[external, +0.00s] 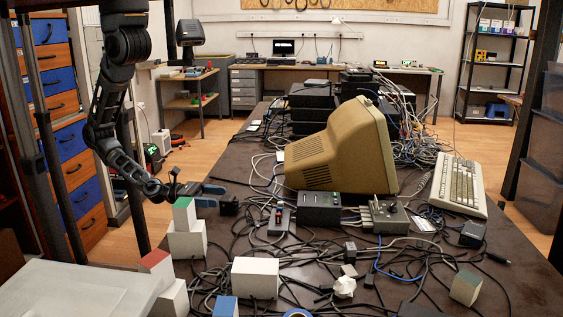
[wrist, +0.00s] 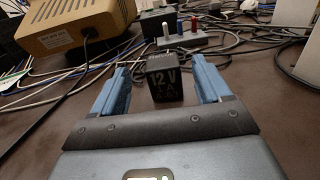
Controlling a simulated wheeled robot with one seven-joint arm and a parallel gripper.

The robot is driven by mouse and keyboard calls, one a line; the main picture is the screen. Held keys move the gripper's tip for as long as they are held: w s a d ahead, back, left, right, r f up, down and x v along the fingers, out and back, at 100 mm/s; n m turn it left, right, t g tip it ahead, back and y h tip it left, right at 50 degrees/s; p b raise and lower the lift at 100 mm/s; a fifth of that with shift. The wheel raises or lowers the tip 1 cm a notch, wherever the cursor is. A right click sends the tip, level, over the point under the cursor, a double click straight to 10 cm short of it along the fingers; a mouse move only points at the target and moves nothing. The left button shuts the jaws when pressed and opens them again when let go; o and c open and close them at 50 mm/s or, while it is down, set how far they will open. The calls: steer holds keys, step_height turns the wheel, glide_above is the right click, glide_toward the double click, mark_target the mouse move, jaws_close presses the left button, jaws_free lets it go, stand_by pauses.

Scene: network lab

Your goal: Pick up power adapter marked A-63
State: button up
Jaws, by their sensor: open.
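A black block-shaped power adapter (wrist: 164,84) sits upright on the dark table in the wrist view. My gripper (wrist: 159,66) is open, with one blue finger on each side of the adapter and a gap to each. In the external view my gripper (external: 213,194) is low over the table's left side, and a black adapter (external: 229,206) is at its fingertips. Other black adapters lie among the cables, one (external: 472,234) at the right; their marks are too small to read.
White blocks with coloured tops stand just in front of my gripper, the nearest a green-topped one (external: 184,214). A beige monitor (external: 335,150), a black box (external: 318,208) and a switch device (external: 279,221) stand to the right. Cables cover much of the table.

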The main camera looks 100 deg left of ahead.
mark_target(229, 198)
steer(key=shift+w+d+p, duration=0.15)
steer(key=shift+w+p, duration=0.35)
steer(key=shift+w, duration=0.9)
steer(key=shift+w+d+p, duration=0.1)
steer(key=shift+w+p, duration=0.35)
steer(key=shift+w, duration=0.9)
steer(key=shift+f, duration=0.1)
steer(key=c, duration=1.2)
steer(key=shift+o, duration=0.2)
